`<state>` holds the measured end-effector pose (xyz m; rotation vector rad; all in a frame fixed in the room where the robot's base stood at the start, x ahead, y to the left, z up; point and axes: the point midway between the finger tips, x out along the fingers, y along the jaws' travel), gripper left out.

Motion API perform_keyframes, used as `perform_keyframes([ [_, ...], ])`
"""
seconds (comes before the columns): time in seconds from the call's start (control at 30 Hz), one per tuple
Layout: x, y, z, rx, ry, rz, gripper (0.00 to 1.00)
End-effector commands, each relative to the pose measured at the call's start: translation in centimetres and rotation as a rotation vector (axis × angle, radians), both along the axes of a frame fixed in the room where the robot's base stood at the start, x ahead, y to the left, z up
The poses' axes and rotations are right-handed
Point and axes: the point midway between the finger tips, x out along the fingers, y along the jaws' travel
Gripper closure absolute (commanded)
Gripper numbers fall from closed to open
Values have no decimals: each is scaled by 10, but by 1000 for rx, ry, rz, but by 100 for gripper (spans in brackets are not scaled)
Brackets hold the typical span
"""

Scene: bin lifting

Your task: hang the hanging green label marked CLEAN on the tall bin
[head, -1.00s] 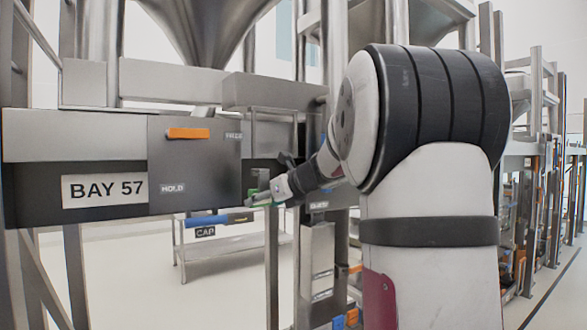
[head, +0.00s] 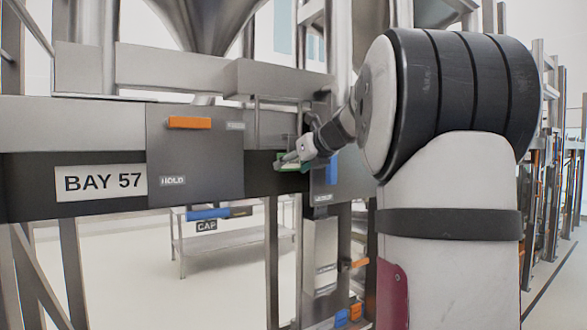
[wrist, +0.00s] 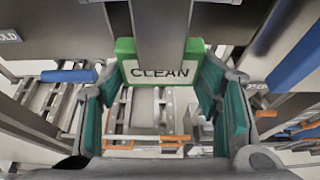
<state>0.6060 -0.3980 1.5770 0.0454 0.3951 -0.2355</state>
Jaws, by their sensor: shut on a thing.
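The green label (wrist: 160,73) reads CLEAN and shows upright at the top centre of the wrist view. My gripper (wrist: 164,88) has its teal pads on both sides of it and is shut on the label. A grey upright bar covers the label's upper middle; I cannot tell whether they touch. In the head view my gripper (head: 290,160) holds the label, a small green patch, near the right end of the dark beam. Steel funnel-shaped bins hang above; I cannot tell which is the tall bin.
A dark panel (head: 200,150) with an orange tag (head: 189,122) and a HOLD label (head: 172,181) is left of my gripper. A BAY 57 sign (head: 100,182) is further left. A blue strip (head: 331,168) is close on the right. A low steel table (head: 235,243) stands behind.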

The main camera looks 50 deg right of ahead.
Motion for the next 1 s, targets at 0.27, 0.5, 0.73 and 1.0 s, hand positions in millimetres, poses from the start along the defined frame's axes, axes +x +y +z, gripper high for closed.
perform_keyframes([
  [0.27,22,-5,-1,-1,-1,0,64],
  [0.5,38,-9,-1,-1,-1,0,64],
  [0.73,54,-13,-1,-1,-1,0,64],
  [1.0,53,-12,-13,0,0,0,64],
])
